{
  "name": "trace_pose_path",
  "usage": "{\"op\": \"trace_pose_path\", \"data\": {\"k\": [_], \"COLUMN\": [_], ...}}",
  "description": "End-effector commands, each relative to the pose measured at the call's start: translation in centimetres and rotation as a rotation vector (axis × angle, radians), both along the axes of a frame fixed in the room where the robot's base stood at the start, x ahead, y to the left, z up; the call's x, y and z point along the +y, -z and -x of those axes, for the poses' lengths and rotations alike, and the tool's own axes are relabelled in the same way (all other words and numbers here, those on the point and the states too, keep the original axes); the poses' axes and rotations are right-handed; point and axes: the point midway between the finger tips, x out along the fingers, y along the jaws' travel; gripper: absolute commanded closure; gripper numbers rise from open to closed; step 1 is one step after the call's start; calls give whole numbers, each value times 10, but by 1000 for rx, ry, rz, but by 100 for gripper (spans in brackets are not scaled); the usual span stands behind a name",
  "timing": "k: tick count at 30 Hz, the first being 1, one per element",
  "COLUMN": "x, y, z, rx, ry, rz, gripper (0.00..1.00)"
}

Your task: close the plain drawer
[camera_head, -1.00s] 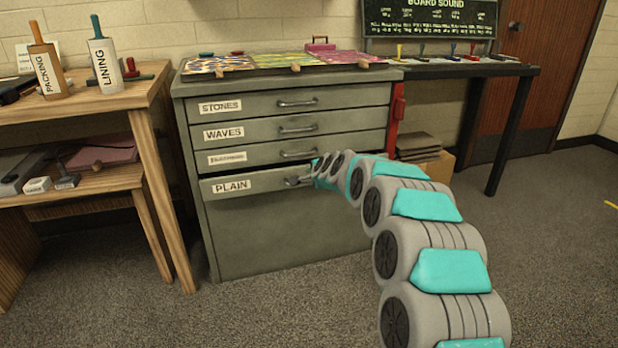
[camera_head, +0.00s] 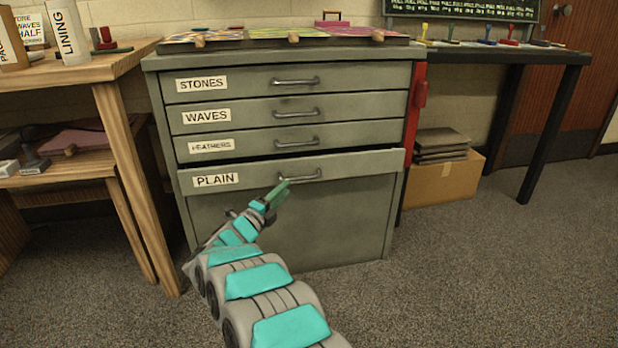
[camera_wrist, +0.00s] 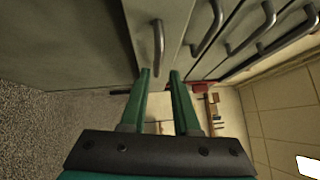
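The plain drawer (camera_head: 255,174) is the lowest labelled drawer of a grey-green cabinet. Its front stands a little out from the cabinet, with a dark gap above it. Its metal bar handle (camera_head: 300,177) also shows in the wrist view (camera_wrist: 158,45), just ahead of the fingertips. My gripper (camera_head: 278,192) is at the left end of this handle in the head view. In the wrist view its two green fingers (camera_wrist: 160,74) are apart with nothing between them. I cannot tell whether a fingertip touches the handle or drawer front.
The stones (camera_head: 245,82), waves (camera_head: 245,115) and feathers (camera_head: 245,143) drawers above look shut. A wooden table (camera_head: 112,72) stands at the left. A cardboard box (camera_head: 445,182) sits on the floor to the right, under a dark table (camera_head: 500,56). Carpet in front is free.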

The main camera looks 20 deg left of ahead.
Motion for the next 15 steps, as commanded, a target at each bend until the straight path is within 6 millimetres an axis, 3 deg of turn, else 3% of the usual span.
{"op": "trace_pose_path", "data": {"k": [5, 15], "x": [-4, -17], "y": [6, -2], "z": [3, -44], "rx": [-25, -27], "ry": [34, 36], "rz": [-8, -9], "gripper": [70, 70]}}
